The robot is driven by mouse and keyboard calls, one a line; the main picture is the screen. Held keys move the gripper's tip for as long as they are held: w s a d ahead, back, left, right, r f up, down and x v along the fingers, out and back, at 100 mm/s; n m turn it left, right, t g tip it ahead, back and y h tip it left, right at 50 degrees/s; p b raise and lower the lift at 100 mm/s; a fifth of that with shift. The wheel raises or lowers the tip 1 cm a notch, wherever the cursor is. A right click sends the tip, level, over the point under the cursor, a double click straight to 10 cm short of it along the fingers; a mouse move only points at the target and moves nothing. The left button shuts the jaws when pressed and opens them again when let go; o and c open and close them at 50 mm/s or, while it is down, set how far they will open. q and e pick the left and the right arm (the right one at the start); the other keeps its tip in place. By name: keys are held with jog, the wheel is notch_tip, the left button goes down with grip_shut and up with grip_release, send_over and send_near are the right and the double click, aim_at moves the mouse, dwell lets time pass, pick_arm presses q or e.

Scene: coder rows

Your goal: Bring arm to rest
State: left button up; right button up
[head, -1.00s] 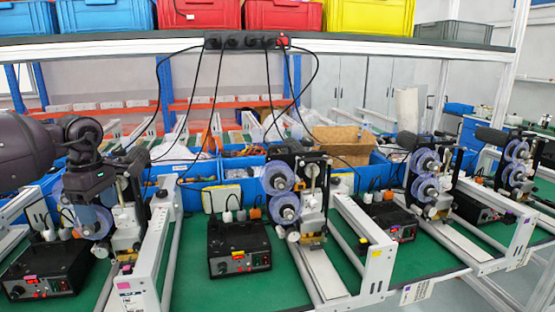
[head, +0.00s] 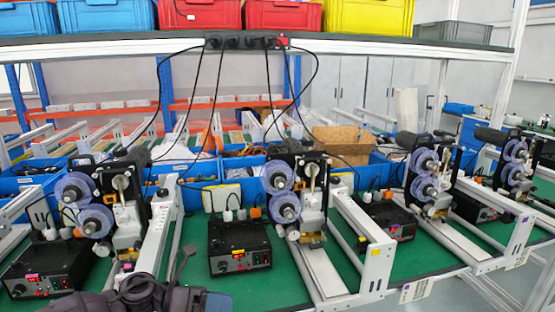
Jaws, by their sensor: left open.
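My left gripper (head: 178,276) is low at the bottom edge of the head view, in front of the left coder machine (head: 128,215). It is open, and I see nothing between its fingers. Part of it and of my dark left arm is cut off by the frame's lower edge. The left coder, with its two bluish reels (head: 74,190), stands upright and apart from the gripper. My right gripper is not in view.
A black control box (head: 240,246) and a second coder (head: 297,195) stand on the green bench (head: 195,285). More coders stand to the right. White rail frames (head: 366,250) jut forward between stations. Blue bins (head: 180,165) line the back, and cables hang from the shelf.

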pick_arm(q)
jog(key=s+a+f+m+t+y, duration=0.5)
jog(key=s+a+f+m+y, duration=0.3)
jog(key=m, duration=0.6)
jog(key=s+a+f+m+t+y, duration=0.5)
jog(key=s+a+f+m+y, duration=0.3)
jog(key=s+f+m, duration=0.4)
notch_tip(320, 180, down, 2)
jog(key=m, duration=0.2)
jog(key=shift+a+m, duration=0.25)
jog(key=shift+m, duration=0.05)
jog(key=shift+c, duration=0.3)
